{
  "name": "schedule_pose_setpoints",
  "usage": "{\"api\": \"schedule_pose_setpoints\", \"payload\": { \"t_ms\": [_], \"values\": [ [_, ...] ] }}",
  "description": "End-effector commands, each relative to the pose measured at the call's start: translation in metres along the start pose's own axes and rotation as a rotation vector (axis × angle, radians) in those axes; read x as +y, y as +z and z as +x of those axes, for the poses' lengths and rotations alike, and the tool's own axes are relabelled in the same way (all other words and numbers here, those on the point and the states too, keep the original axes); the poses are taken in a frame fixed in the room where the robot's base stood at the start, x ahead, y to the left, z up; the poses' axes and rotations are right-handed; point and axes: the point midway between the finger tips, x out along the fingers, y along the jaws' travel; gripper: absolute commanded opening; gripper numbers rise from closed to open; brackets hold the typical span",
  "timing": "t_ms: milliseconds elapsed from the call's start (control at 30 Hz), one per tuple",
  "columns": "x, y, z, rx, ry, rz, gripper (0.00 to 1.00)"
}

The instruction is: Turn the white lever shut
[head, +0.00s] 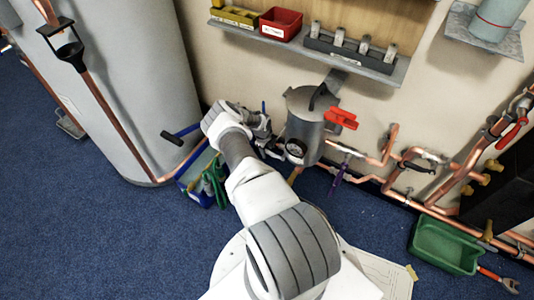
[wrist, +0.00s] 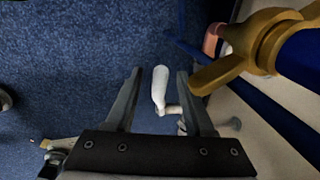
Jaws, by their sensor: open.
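The white lever (wrist: 160,88) shows in the wrist view as a short rounded handle, with a metal stem at its lower end. My gripper (wrist: 160,72) is open, with one finger on each side of the lever. The lever stands between the fingers with a visible gap on both sides in the picture. I cannot tell how deep it sits between them. In the head view my gripper (head: 262,131) is beside the grey canister, partly hidden by my own wrist, and I cannot make out the white lever there.
A brass fitting (wrist: 255,48) with dark blue parts is close on the right in the wrist view. The grey canister (head: 304,128) has a red handle (head: 342,118). Blue carpet is clear in front.

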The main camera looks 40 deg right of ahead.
Motion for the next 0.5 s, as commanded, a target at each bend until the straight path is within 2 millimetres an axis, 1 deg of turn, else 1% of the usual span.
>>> {"api": "schedule_pose_setpoints", "payload": {
  "t_ms": [33,100,367,467,500],
  "values": [
    [0.0000,0.0000,0.0043,0.000,0.000,-0.001,0.53],
    [-0.0002,0.0000,0.0057,0.000,-0.001,-0.001,0.53],
    [-0.0004,0.0001,0.0056,0.000,-0.001,0.000,0.53],
    [-0.0004,0.0000,0.0056,0.000,-0.001,0.000,0.37],
    [-0.0004,0.0000,0.0056,0.000,-0.001,0.000,0.30]
  ]
}}
